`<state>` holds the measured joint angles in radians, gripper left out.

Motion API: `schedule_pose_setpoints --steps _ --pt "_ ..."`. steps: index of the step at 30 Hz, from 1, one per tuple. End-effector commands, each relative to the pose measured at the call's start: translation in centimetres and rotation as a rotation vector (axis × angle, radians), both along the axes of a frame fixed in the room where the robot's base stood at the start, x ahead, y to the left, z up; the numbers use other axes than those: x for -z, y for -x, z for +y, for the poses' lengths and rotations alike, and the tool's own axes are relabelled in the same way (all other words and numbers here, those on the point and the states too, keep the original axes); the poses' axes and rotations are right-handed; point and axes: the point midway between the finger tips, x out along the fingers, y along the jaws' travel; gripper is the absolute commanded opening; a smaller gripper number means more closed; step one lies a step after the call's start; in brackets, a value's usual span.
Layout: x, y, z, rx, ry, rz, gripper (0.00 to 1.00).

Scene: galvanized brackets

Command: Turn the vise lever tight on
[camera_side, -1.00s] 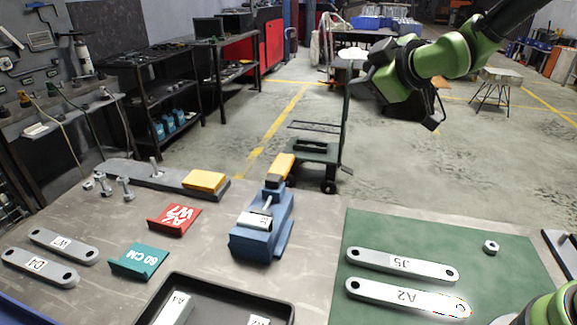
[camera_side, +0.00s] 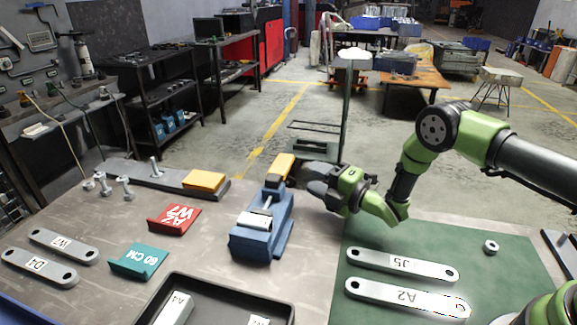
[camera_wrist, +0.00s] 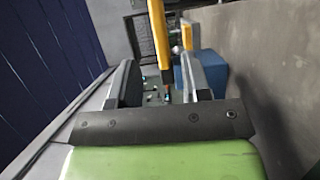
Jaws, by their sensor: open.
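The blue vise (camera_side: 262,238) stands near the middle of the table with a pale, labelled piece (camera_side: 255,219) at its jaws. Its lever has a yellow grip (camera_side: 281,167) at the far end of the vise, tilted upward. My gripper (camera_side: 308,180) is just right of the lever, reaching left toward it, with open jaws. In the wrist view, the yellow lever (camera_wrist: 160,35) extends down into the space between the open, dark fingers (camera_wrist: 157,82). The blue vise body (camera_wrist: 208,68) is partly hidden behind the right finger. I cannot tell whether a finger touches the lever.
A green mat (camera_side: 385,234) at right holds the J5 (camera_side: 400,264) and A2 (camera_side: 405,297) brackets and a nut (camera_side: 491,246). A dark tray (camera_side: 200,290) is in front. Red (camera_side: 174,218) and teal (camera_side: 138,261) sign holders lie left of the vise.

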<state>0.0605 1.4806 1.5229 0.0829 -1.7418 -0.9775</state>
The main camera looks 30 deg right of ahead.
Motion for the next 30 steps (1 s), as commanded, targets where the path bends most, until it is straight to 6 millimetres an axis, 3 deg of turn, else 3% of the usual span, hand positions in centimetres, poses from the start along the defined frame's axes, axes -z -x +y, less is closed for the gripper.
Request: schedule_pose_setpoints --steps 6,15,30 --pt "-0.1 -3.2 1.5 -0.003 -0.001 -0.003 0.44" --pt "0.0 -6.3 2.7 -0.002 -0.001 -0.001 0.44" --pt "-0.1 -7.4 3.1 0.0 -0.001 0.003 0.44"
